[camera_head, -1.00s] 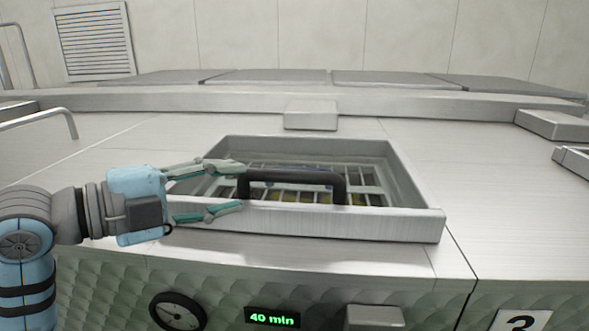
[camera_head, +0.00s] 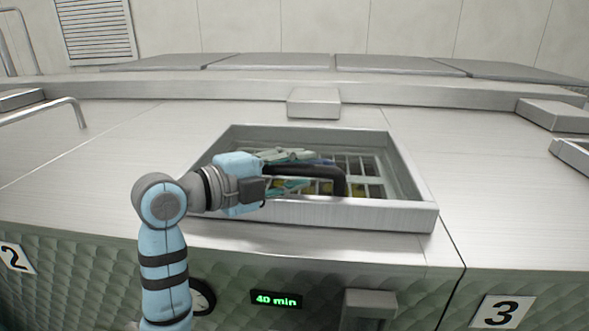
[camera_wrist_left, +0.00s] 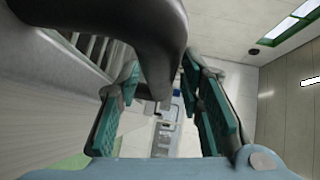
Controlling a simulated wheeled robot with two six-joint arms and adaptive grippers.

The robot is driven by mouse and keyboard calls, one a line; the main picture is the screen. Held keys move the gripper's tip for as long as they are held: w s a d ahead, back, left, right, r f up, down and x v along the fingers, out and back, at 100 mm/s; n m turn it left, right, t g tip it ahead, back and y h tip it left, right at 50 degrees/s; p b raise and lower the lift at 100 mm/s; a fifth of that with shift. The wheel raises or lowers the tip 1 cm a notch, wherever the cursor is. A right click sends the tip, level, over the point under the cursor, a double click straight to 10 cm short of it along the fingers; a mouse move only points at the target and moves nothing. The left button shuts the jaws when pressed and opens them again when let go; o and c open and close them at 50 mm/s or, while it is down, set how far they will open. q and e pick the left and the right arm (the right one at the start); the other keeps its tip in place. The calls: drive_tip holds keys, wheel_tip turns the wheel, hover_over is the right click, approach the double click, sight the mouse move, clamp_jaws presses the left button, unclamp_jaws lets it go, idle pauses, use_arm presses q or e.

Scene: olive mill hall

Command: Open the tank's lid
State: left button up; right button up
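The tank's lid (camera_head: 340,215) is a framed metal hatch with a grate in the steel top, lying flat. A black bar handle (camera_head: 334,178) arches over the grate near its front edge; it looms large and close in the left wrist view (camera_wrist_left: 152,45). My left gripper (camera_head: 303,171) reaches in from the left at the handle's left end. Its teal-padded fingers are spread, one on the far side and one on the near side of the bar. In the left wrist view the fingers (camera_wrist_left: 160,105) stand apart with the bar between them. My right gripper is not in view.
Yellow and blue things show dimly below the grate. A green display (camera_head: 276,299) reads 40 min on the front panel, beside a grey block (camera_head: 369,304). Plates 2 (camera_head: 14,257) and 3 (camera_head: 502,312) flank it. A rail (camera_head: 45,113) stands at left.

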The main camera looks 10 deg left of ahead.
use_arm(q)
drive_tip(key=shift+w, duration=0.15)
clamp_jaws()
drive_tip(key=w+r+n+g, duration=0.1)
drive_tip(key=w+r, duration=0.3)
drive_tip(key=r, duration=0.4)
drive_tip(key=w+r+y, duration=0.1)
drive_tip(key=w+r, duration=0.3)
drive_tip(key=r, duration=0.5)
drive_tip(key=shift+r+n+g+p, duration=0.25)
drive_tip(key=shift+n+g+p, duration=0.1)
drive_tip(key=shift+n+g, duration=0.05)
drive_tip(key=shift+o, duration=1.6)
unclamp_jaws()
drive_tip(key=shift+s, duration=0.1)
drive_tip(key=v, duration=1.2)
